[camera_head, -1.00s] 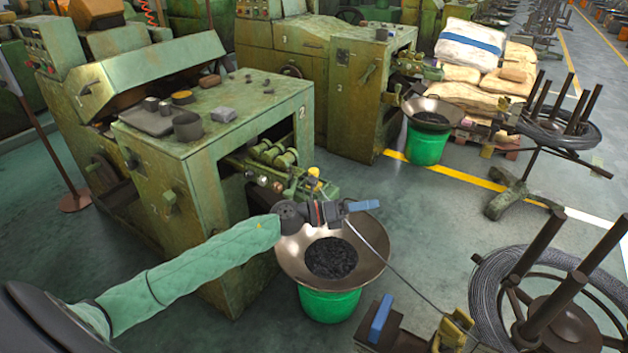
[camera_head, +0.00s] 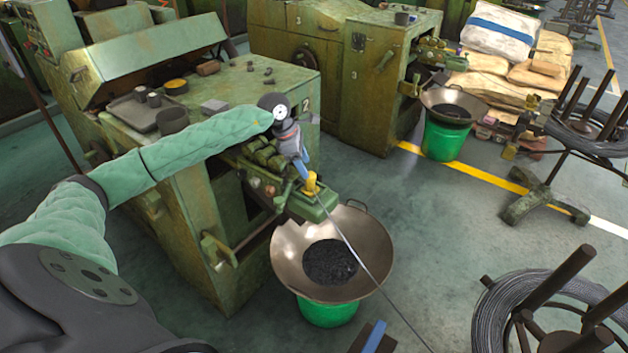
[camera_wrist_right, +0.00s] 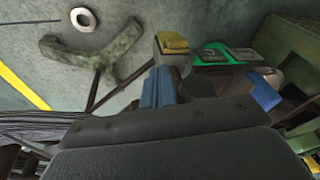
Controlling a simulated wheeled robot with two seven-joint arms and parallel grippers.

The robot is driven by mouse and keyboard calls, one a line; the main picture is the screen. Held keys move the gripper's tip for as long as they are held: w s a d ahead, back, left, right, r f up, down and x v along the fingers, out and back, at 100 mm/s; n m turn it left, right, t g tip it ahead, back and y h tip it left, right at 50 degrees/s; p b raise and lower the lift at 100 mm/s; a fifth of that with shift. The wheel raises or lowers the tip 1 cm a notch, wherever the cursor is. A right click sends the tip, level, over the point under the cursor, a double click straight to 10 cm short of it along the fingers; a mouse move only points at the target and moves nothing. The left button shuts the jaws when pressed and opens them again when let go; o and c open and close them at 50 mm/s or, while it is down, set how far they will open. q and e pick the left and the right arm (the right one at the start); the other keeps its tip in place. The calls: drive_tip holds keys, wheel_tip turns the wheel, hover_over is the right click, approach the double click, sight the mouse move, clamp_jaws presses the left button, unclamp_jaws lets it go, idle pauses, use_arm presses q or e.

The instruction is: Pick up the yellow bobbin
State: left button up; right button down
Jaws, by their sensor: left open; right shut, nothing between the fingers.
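The yellow bobbin (camera_head: 310,186) stands on the green end of the machine numbered 2, just behind the wide metal bowl. My left gripper (camera_head: 302,170) is open and points down, its blue fingertips close to the bobbin's upper left side. I cannot tell whether they touch it or stand around it. My right gripper (camera_head: 375,337) shows as a blue finger at the bottom edge, and its blue fingers are shut and empty in the right wrist view (camera_wrist_right: 158,88). A yellow piece (camera_wrist_right: 172,42) shows beyond them there; I cannot tell what it is.
The metal bowl (camera_head: 375,238), holding dark small pieces, sits on a green bucket (camera_head: 328,311) below the bobbin. A wire runs past the bobbin down across the bowl. A wire-coil stand (camera_head: 540,290) is at lower right. Open floor lies between it and the bowl.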

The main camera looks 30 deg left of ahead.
sight(312, 180)
use_arm(q)
drive_tip(key=shift+x, duration=0.8)
drive_tip(key=shift+d+f+p, duration=0.2)
drive_tip(key=shift+f+p, duration=0.2)
drive_tip(key=shift+p, duration=0.05)
drive_tip(key=shift+d+f+p, duration=0.45)
drive_tip(key=shift+f+p, duration=0.2)
drive_tip(key=shift+f, duration=0.2)
drive_tip(key=shift+x, duration=1.35)
drive_tip(key=shift+a, duration=0.1)
drive_tip(key=c, duration=1.1)
use_arm(e)
drive_tip(key=shift+d+f+g+h, duration=0.2)
drive_tip(key=shift+d, duration=0.35)
drive_tip(key=shift+d+f+g+h, duration=0.2)
drive_tip(key=shift+d, duration=0.3)
